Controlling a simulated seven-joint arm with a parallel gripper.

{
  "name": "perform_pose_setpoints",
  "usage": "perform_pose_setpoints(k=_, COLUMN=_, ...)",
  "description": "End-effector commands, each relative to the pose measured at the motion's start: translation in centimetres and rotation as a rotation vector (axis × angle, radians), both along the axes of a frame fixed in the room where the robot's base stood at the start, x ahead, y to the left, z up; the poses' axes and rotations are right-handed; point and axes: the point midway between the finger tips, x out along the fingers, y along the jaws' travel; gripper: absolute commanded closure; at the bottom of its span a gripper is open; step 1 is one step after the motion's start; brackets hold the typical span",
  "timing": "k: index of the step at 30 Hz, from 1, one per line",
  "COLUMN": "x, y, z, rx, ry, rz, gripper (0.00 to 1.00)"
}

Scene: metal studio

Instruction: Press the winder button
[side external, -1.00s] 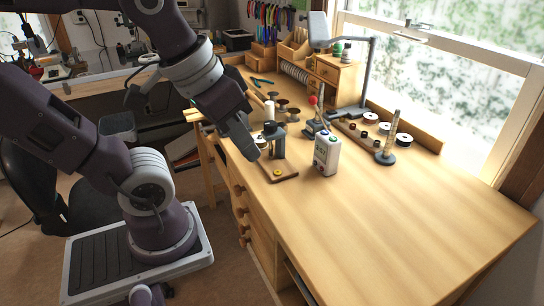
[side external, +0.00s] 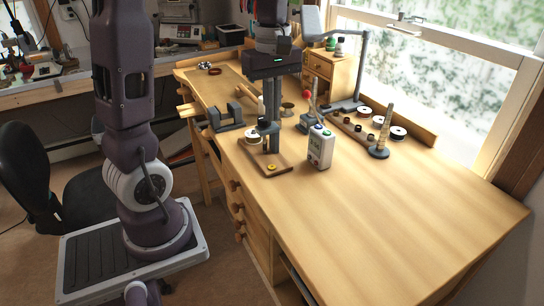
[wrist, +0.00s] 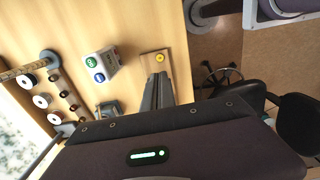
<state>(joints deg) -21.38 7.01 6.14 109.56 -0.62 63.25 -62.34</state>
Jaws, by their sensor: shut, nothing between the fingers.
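The winder is a small dark grey stand on a wooden base (side external: 284,170) near the bench's left edge, with a white spool (side external: 252,137) on its left side. A round yellow button (side external: 271,167) sits on the front of this base. It also shows in the wrist view (wrist: 159,58), just beyond my fingertips. My gripper (side external: 273,116) points down, its fingers shut and empty, over or just behind the winder's stand. In the wrist view my gripper (wrist: 159,78) covers the stand. I cannot tell whether the fingertips touch it.
A white box (side external: 320,147) with green and blue buttons (wrist: 96,77) stands close to the right of the base. A small device with a red knob (side external: 307,95) is behind it. A spool rack (side external: 356,133) and a ringed cone (side external: 383,135) stand further right. The front bench is clear.

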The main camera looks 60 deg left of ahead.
Motion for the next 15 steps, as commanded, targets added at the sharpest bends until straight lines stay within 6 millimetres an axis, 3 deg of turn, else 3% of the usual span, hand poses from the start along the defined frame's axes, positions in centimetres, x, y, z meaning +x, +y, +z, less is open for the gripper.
perform_pose_setpoints(k=15, x=-0.1, y=0.0, z=-10.7, rx=-0.002, ry=0.004, rz=-0.001, gripper=1.00)
